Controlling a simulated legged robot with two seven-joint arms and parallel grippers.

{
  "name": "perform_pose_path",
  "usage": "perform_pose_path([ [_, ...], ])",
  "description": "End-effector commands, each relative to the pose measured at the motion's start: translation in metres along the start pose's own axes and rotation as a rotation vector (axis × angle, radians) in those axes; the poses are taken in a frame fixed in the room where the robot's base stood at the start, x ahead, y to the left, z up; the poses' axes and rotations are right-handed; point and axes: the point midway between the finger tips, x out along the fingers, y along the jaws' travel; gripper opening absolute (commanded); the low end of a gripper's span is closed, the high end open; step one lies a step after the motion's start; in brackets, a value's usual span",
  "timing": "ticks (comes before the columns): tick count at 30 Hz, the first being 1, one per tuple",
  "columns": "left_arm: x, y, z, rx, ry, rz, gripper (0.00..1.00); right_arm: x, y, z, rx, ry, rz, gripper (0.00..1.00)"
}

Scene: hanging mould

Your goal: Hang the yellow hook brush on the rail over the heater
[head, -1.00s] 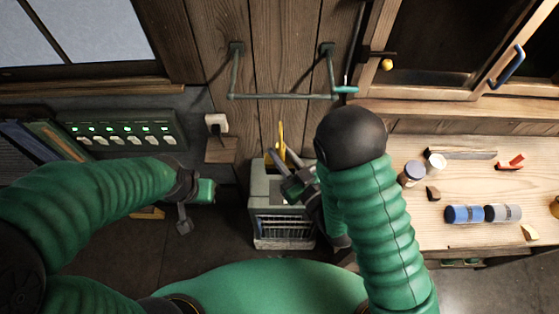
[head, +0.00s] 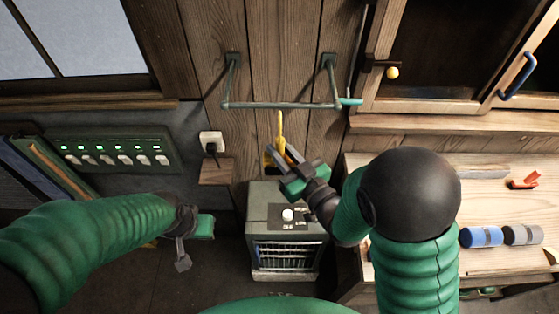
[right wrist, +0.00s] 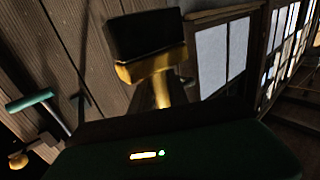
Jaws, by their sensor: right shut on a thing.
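The yellow hook brush (head: 281,127) is held upright in my right gripper (head: 279,157), its yellow shaft reaching up to just below the rail in the head view. In the right wrist view, its yellow block and dark bristles (right wrist: 146,38) stand out beyond the gripper. The rail (head: 285,105) is a grey-green bar on two wall brackets. The brush appears apart from it, but depth is hard to judge. The heater (head: 287,251), a grey-green box with a front grille, stands below. My left gripper (head: 183,245) is at the left, away from these; its jaws are unclear.
A teal-handled thing (head: 350,101) is at the rail's right end. A switch panel (head: 112,150) and a wall plug (head: 211,142) are at the left. A cabinet (head: 430,106) and a workbench (head: 500,259) with blue and grey rolls are at the right.

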Motion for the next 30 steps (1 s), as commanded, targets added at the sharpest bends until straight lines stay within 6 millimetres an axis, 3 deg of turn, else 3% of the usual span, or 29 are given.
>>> perform_pose_path([
  [25,-0.017,0.000,-0.005,0.000,0.002,0.000,0.00,0.068,0.047,-0.002,-0.002,0.000,0.001,0.00],
  [30,0.003,0.000,0.000,0.000,0.001,0.000,0.00,0.067,0.046,0.018,0.000,0.000,0.001,0.00],
])
